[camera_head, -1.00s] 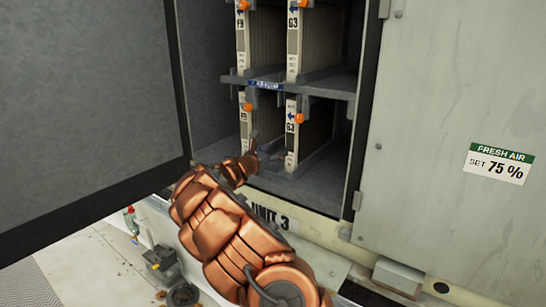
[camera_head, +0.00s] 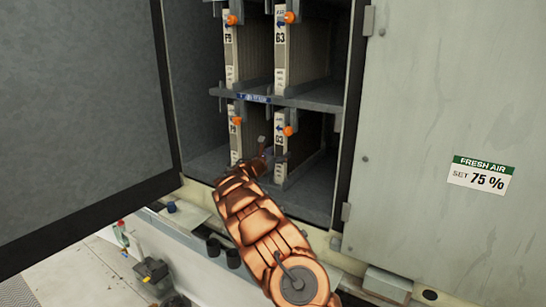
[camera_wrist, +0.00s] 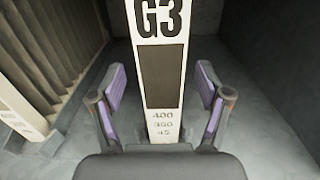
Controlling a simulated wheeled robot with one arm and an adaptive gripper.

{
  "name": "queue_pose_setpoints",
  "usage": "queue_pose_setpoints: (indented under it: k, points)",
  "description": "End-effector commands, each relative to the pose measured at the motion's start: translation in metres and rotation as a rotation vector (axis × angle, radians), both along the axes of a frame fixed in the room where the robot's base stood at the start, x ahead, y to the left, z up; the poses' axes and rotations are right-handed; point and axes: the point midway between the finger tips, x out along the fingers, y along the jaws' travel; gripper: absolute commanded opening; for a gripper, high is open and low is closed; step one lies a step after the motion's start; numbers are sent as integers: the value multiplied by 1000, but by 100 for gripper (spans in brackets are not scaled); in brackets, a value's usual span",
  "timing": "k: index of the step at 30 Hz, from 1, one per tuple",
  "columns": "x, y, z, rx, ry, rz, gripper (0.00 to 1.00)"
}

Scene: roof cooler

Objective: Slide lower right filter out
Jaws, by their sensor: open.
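The lower right filter (camera_head: 280,150), marked G3, stands upright in the lower bay of the open cabinet. Its white front edge (camera_wrist: 160,60) fills the middle of the wrist view, with "G3" at the top and small numbers low down. My gripper (camera_wrist: 160,105) is open, with one purple-padded finger on each side of this edge. Gaps show between both pads and the filter. In the head view my gripper (camera_head: 268,150) is at the lower part of the filter fronts and partly hides them.
The lower left filter (camera_head: 235,140) stands close beside, to the left. A shelf (camera_head: 310,97) with two upper filters is above. The open door (camera_head: 80,110) is at left, and a closed panel (camera_head: 440,80) at right. The bay's right side has free room.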

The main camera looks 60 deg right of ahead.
Motion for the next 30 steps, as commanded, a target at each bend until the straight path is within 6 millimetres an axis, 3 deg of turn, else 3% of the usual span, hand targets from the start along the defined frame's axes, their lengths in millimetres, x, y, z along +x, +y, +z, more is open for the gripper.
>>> queue_pose_setpoints:
  k: [12,26,30]
  points:
    - [2,-44,-2,4,-2,-1,76]
    - [1,-52,0,-1,0,-2,76]
    - [1,-52,-1,0,0,-3,65]
